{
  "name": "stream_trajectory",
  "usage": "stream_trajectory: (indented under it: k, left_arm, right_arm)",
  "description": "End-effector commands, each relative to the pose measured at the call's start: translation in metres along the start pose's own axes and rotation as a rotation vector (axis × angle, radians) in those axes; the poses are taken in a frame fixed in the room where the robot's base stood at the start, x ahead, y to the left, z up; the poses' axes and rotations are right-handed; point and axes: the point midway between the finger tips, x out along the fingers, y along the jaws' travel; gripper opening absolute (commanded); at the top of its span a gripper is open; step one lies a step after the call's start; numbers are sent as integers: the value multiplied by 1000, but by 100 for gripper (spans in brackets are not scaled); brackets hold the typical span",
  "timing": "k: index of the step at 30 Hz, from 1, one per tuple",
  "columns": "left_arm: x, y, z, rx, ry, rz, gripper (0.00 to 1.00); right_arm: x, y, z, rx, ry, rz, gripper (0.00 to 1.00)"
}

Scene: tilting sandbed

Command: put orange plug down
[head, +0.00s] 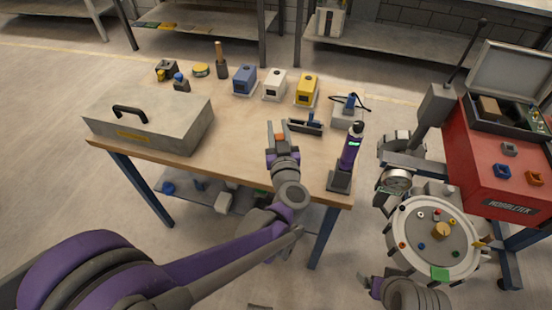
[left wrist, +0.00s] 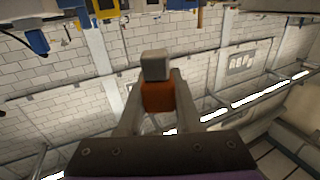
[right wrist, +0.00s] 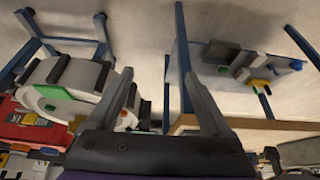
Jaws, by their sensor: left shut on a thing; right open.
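The orange plug (head: 280,137) is between the fingers of my left gripper (head: 275,142), over the right half of the wooden table (head: 235,158). In the left wrist view the plug (left wrist: 159,97) shows an orange body with a grey block at its outer end. Both fingers of my left gripper (left wrist: 155,108) press on its sides. I cannot tell the exact gap between plug and tabletop. My right gripper (head: 366,284) is low at the bottom, left of the round drum. In the right wrist view my right gripper (right wrist: 155,100) is open and empty.
Blue (head: 245,80), white (head: 274,84) and yellow (head: 307,89) boxes stand at the table's back. A grey case (head: 150,115) is at left. A purple-black device (head: 350,150) stands at the right edge. A round drum (head: 405,240) and red cabinet (head: 490,165) are beyond.

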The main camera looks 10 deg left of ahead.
Motion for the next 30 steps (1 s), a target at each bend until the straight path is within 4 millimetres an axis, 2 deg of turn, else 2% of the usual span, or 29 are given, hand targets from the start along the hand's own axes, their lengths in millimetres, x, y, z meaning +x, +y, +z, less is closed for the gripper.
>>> stream_trajectory:
  k: [6,14,20,30]
  left_arm:
    - [1,0,41,-1,0,-1,0]
    - [0,-1,64,-1,0,-1,0]
    - [0,-1,92,0,0,-1,0]
    - [0,-1,96,0,0,-1,0]
  right_arm:
    - [11,0,5,0,-4,0,84]
    - [16,0,8,0,-5,0,84]
    - [23,0,11,0,-8,0,84]
    - [24,0,12,0,-9,0,84]
